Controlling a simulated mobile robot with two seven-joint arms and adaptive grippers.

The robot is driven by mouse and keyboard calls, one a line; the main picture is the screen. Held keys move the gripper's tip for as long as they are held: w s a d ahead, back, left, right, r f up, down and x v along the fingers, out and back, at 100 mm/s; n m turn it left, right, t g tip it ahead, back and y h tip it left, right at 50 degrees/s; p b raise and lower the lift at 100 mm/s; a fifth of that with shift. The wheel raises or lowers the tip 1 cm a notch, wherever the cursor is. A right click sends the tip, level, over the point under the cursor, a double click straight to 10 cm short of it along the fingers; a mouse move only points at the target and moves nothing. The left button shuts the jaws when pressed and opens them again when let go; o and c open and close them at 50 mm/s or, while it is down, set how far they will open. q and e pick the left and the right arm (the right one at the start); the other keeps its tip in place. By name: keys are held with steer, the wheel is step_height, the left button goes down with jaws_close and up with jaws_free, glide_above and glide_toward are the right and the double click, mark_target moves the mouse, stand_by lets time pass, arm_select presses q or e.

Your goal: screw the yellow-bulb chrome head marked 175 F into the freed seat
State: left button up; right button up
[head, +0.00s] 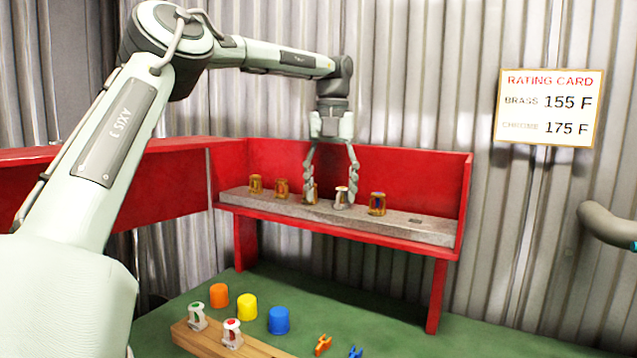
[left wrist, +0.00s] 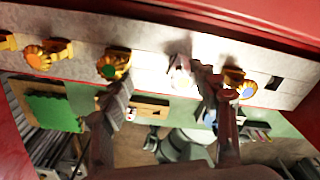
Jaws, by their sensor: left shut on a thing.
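A chrome head (head: 342,197) stands upright at the grey bar on the red shelf, and its bulb colour is not clear. It also shows in the left wrist view (left wrist: 180,75), between the finger pads. My left gripper (head: 331,178) points down at the bar with its fingers around this head, shut on it. Its left finger is close in front of a brass head (head: 309,194) with a green bulb (left wrist: 112,67). A brass head with a blue bulb (head: 377,204) stands just to the right. My right gripper is not in view.
Two more brass heads (head: 281,188) stand left on the grey bar (head: 440,232); a dark square opening (head: 416,218) is at its right. Below, a wooden block (head: 260,346) bears two chrome heads, near coloured caps (head: 247,307) and small clips (head: 323,345). A rating card (head: 549,108) hangs right.

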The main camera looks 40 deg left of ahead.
mark_target(347, 188)
arm_select(q)
steer(key=m, duration=0.2)
steer(key=w+r+m, duration=0.1)
steer(key=m, duration=0.1)
steer(key=d+r+m, duration=0.1)
steer(key=m, duration=0.1)
steer(key=shift+w+r+t, duration=0.15)
steer(key=shift+t, duration=0.15)
steer(key=n, duration=0.3)
steer(key=f+n, duration=0.1)
steer(key=n, duration=0.1)
steer(key=shift+d, duration=0.25)
steer(key=n, duration=0.2)
steer(key=d+n, duration=0.1)
steer(key=shift+w+d+f+n, duration=0.1)
steer(key=shift+w+f+n, duration=0.2)
steer(key=shift+n, duration=0.1)
steer(key=n, duration=0.1)
steer(key=w+n, duration=0.1)
steer(key=d+n, duration=0.1)
steer(key=n, duration=0.1)
steer(key=shift+w+d+f, duration=0.1)
steer(key=shift+w+f, duration=0.05)
steer(key=shift+f, duration=0.15)
steer(key=shift+n, duration=0.3)
steer(key=shift+s+f, duration=0.15)
steer(key=shift+s, duration=0.1)
steer(key=shift+c, duration=0.4)
